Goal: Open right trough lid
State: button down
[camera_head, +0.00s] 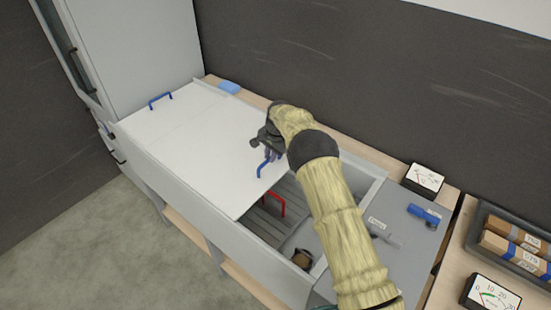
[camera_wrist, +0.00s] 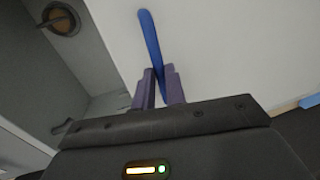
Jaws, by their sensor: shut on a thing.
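A long pale trough (camera_head: 208,237) has flat white lid panels over its left and middle parts. The white lid panel with the right blue handle (camera_head: 262,166) ends at a straight edge, and the trough's right part is open beyond it. My gripper (camera_head: 271,154) is at this handle, and the forearm covers part of the trough's right end. In the wrist view the purple fingers (camera_wrist: 159,76) are shut on the blue handle (camera_wrist: 151,45), with the white lid (camera_wrist: 230,50) behind it. A second blue handle (camera_head: 160,100) is on the left lid panel.
Inside the open part are a red handle (camera_head: 273,204) and a round brownish thing (camera_head: 302,258). A blue block (camera_head: 229,87) lies on the back ledge. Meters (camera_head: 424,180), a blue tool (camera_head: 424,215) and a dark tray (camera_head: 513,246) stand at right. A tall grey cabinet (camera_head: 140,45) borders the left.

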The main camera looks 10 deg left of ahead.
jog(key=shift+w+a+b, duration=0.2)
jog(key=shift+w+a, duration=0.3)
jog(key=shift+a, duration=0.25)
jog(key=shift+w+a+b, duration=0.15)
jog(key=shift+w+a, duration=0.3)
jog(key=shift+a, duration=0.25)
jog(key=shift+r, duration=0.1)
jog(key=c, duration=1.5)
grip_release()
jog(key=shift+w, duration=0.15)
jog(key=shift+o, duration=0.2)
jog(key=shift+s+a, duration=0.2)
jog(key=shift+a, duration=0.1)
jog(key=shift+d+r, duration=0.25)
notch_tip(320, 180, up, 16)
jog(key=s+d+b, duration=0.1)
jog(key=d, duration=0.1)
jog(key=shift+s+d+r, duration=0.15)
jog(key=shift+s+d, duration=0.05)
jog(key=shift+d, duration=0.15)
